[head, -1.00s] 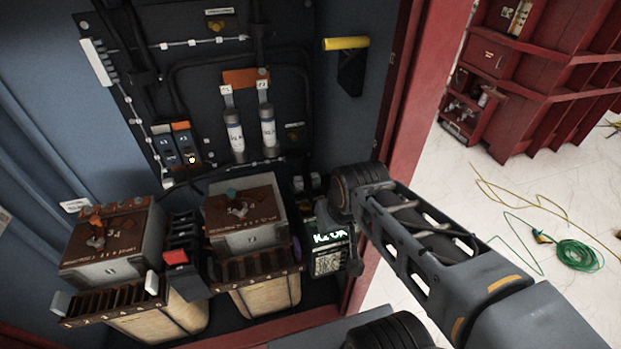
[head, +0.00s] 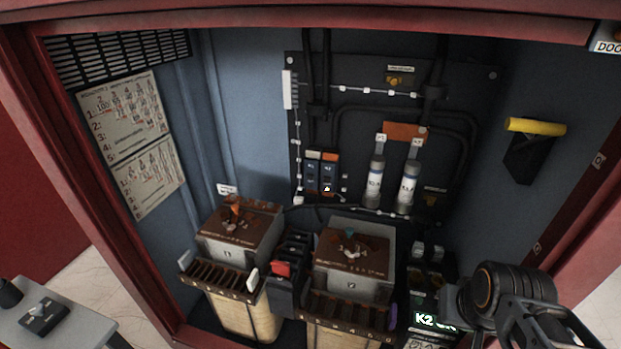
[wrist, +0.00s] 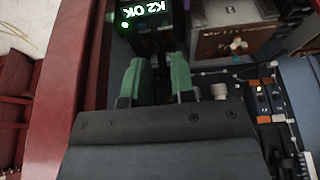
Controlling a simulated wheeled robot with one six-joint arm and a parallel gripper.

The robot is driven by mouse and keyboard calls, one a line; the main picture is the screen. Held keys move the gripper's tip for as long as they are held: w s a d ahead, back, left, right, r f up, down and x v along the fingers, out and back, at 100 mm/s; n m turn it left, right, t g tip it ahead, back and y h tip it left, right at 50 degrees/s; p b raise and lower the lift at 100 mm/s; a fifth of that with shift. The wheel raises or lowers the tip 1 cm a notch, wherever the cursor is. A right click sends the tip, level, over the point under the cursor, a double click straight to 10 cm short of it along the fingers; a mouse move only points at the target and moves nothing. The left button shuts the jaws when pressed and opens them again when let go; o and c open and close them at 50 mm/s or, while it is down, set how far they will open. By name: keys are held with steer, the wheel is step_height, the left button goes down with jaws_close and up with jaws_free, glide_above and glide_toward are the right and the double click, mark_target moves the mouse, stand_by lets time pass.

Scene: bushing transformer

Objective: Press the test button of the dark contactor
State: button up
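Two small dark blue contactors sit side by side on the back panel in the head view. The left contactor (head: 312,174) has a pale top and shows no lit lamp. The right contactor (head: 329,172) has an orange top and a small bright lamp low on its face. The pair also shows at the right of the wrist view, with one lit lamp (wrist: 259,88). Individual buttons are too small to make out. My gripper (wrist: 157,82) is open, with two green fingers apart and nothing between them. It is well away from the contactors. Its fingers are not visible in the head view.
A lit display reading "K2 OK" (head: 434,320) is low at the right. Two transformers (head: 238,240) (head: 352,262) stand below the contactors. Two pale cylinders (head: 374,183) (head: 408,187) are right of them. A yellow-topped holder (head: 535,128) is on the right wall. A red frame surrounds the opening.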

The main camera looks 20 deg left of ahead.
jaws_close()
stand_by(1.2)
